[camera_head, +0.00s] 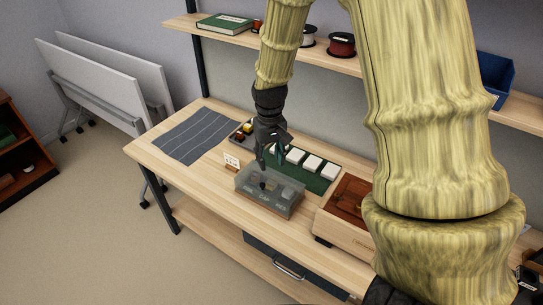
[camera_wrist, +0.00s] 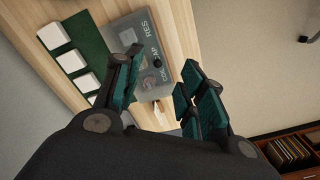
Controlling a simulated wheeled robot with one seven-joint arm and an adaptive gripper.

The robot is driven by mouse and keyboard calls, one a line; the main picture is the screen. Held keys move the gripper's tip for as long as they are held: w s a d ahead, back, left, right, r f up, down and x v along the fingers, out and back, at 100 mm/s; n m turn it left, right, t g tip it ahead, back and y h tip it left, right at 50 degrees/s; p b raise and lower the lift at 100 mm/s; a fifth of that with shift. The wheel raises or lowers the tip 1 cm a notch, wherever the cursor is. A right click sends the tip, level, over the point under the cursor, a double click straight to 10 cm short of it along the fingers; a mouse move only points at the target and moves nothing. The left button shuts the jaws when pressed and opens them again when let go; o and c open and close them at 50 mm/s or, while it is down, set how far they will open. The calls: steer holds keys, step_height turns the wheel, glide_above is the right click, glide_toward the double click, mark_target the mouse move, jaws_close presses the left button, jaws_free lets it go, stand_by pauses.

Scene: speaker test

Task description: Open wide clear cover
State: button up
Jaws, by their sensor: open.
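The wide clear cover (camera_head: 256,180) is a see-through grey box on the workbench, seemingly closed over a few dark parts. In the wrist view the clear cover (camera_wrist: 134,38) shows lettering on it and lies beyond my fingers. A small dark knob shows at the cover between my fingertips. My gripper (camera_head: 268,156) is above the back part of the cover, pointing down. In the wrist view my gripper (camera_wrist: 158,78) has its two fingers spread apart with nothing between the pads. Whether a fingertip touches the cover cannot be told.
A green board (camera_head: 312,168) with several white blocks lies behind the cover. A wooden box (camera_head: 345,205) stands close on its right. A shelf (camera_head: 350,66) runs above the bench.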

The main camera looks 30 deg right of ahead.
stand_by(0.4)
steer(key=s+a+f, duration=0.2)
steer(key=s+f, duration=0.2)
steer(key=f, duration=0.3)
steer(key=s+a+f+n, duration=0.1)
steer(key=s+a+f, duration=0.25)
steer(key=f, duration=0.35)
steer(key=s+a+f, duration=0.2)
steer(key=s+f, duration=0.2)
steer(key=f, duration=0.3)
steer(key=s+a+f+n, duration=0.1)
steer(key=s+a+f, duration=0.3)
steer(key=s, duration=0.5)
steer(key=s+a+f, duration=0.2)
steer(key=s+f, duration=0.4)
steer(key=s, duration=0.2)
step_height(320, 180, down, 9)
steer(key=b, duration=0.9)
steer(key=shift+f+b, duration=0.15)
steer(key=shift+b, duration=0.15)
steer(key=shift+s, duration=0.15)
